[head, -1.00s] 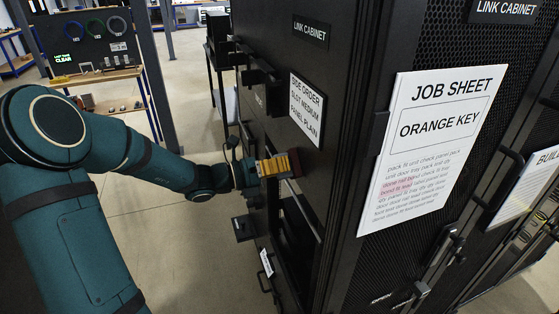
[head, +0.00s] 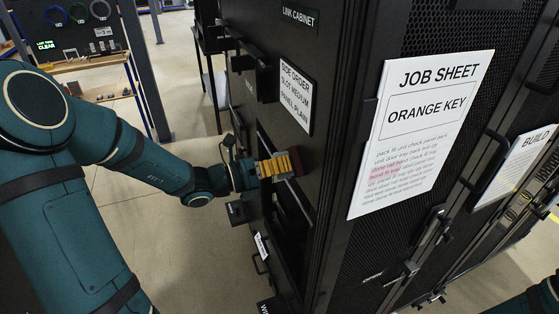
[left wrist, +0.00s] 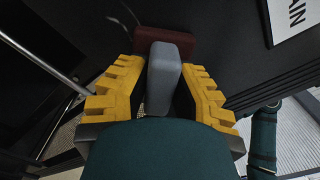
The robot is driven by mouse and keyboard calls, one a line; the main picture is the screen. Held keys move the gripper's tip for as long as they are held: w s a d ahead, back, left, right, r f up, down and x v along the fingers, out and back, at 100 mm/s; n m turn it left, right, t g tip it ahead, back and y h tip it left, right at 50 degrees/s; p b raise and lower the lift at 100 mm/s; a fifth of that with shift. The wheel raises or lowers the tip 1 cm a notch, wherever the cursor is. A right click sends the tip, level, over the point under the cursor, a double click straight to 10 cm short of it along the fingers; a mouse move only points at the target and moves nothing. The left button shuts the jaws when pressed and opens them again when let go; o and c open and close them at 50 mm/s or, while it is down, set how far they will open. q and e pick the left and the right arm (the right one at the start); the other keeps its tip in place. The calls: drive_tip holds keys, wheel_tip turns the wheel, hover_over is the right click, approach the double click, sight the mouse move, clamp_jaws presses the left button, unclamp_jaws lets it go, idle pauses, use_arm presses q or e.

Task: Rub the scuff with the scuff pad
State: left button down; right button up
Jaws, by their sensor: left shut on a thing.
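The scuff pad is a dark red block (left wrist: 165,38) with a grey handle (left wrist: 170,70). In the head view the pad (head: 297,162) is at the side panel of the black cabinet, below the side order sheet. My left gripper (head: 279,166) has yellow fingers, shut on the grey handle. The pad's face is turned to the panel; I cannot tell whether it touches. In the left wrist view, thin pale marks (left wrist: 117,22) show on the dark panel left of the pad; they may be the scuff. My right gripper is out of view.
The side order sheet (head: 294,96) and a protruding black handle (head: 250,65) are above my left gripper. A dark opening is below it in the cabinet side. The job sheet (head: 420,135) hangs on the cabinet's front. Floor left of the cabinet is clear.

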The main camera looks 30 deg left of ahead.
sight(297, 174)
use_arm(q)
drive_tip(key=shift+s+d+p, duration=0.35)
drive_tip(key=shift+s+d, duration=0.8)
drive_tip(key=shift+d, duration=0.3)
drive_tip(key=shift+r+p, duration=0.1)
drive_tip(key=shift+p, duration=0.25)
drive_tip(key=shift+w+a+p, duration=0.35)
drive_tip(key=shift+a+p, duration=0.05)
drive_tip(key=shift+a, duration=0.15)
drive_tip(key=shift+w+a+p, duration=0.55)
drive_tip(key=shift+w+a, duration=0.25)
drive_tip(key=shift+a, duration=0.15)
drive_tip(key=shift+w+a+p, duration=0.45)
drive_tip(key=shift+w+a, duration=0.05)
drive_tip(key=shift+w+a+p, duration=0.4)
drive_tip(key=shift+w+a, duration=0.55)
drive_tip(key=shift+a, duration=0.2)
drive_tip(key=shift+w+a+p, duration=0.4)
drive_tip(key=shift+w+a, duration=0.55)
drive_tip(key=shift+a, duration=0.15)
drive_tip(key=shift+r, duration=0.65)
drive_tip(key=shift+s+d, duration=1.2)
drive_tip(key=shift+d, duration=0.3)
drive_tip(key=shift+s+d, duration=1.2)
drive_tip(key=shift+d, duration=0.3)
drive_tip(key=shift+s+d, duration=1.25)
drive_tip(key=shift+w+a, duration=1.85)
drive_tip(key=shift+a, duration=0.3)
drive_tip(key=shift+w+a, duration=1.85)
drive_tip(key=shift+a, duration=0.25)
